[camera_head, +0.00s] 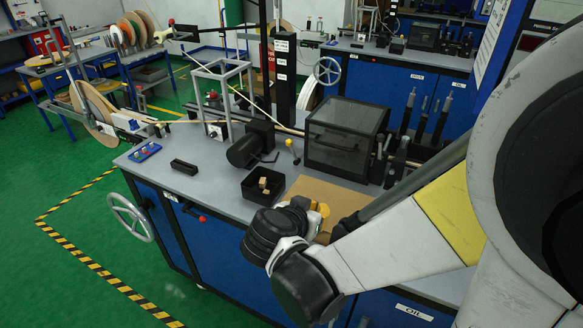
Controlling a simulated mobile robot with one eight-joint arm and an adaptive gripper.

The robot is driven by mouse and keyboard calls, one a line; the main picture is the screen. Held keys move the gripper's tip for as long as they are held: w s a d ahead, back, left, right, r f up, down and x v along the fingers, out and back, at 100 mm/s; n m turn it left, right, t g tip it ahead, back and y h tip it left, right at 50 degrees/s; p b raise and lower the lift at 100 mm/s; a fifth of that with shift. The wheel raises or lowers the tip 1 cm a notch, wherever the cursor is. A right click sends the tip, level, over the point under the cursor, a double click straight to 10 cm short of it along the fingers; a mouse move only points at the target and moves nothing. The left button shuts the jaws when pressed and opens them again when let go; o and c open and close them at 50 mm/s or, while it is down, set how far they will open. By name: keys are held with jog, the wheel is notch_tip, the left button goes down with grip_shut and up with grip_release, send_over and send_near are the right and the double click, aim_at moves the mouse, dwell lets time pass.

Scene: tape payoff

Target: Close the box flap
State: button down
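My arm reaches in from the right, and my gripper (302,208) is low over the front edge of the grey bench. The wrist hides most of the gripper, so its fingers do not show clearly. A flat brown cardboard-like surface (318,193) lies just behind the gripper, partly covered by it; I cannot tell whether it is the box flap. A small black open-topped box (262,185) stands to its left with small tan blocks (264,184) inside. A larger dark box with see-through panels (345,138) stands behind the brown surface. I cannot make out an open flap on it.
The grey bench top (215,182) is clear at the front left. Upright black-handled tools (406,112) stand at the right. A handwheel (131,217) juts from the bench's left side.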

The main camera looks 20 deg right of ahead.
notch_tip(320, 180, down, 7)
jog(key=s+a+b, duration=0.1)
jog(key=b, duration=0.4)
jog(key=shift+a, duration=0.15)
dwell(0.4)
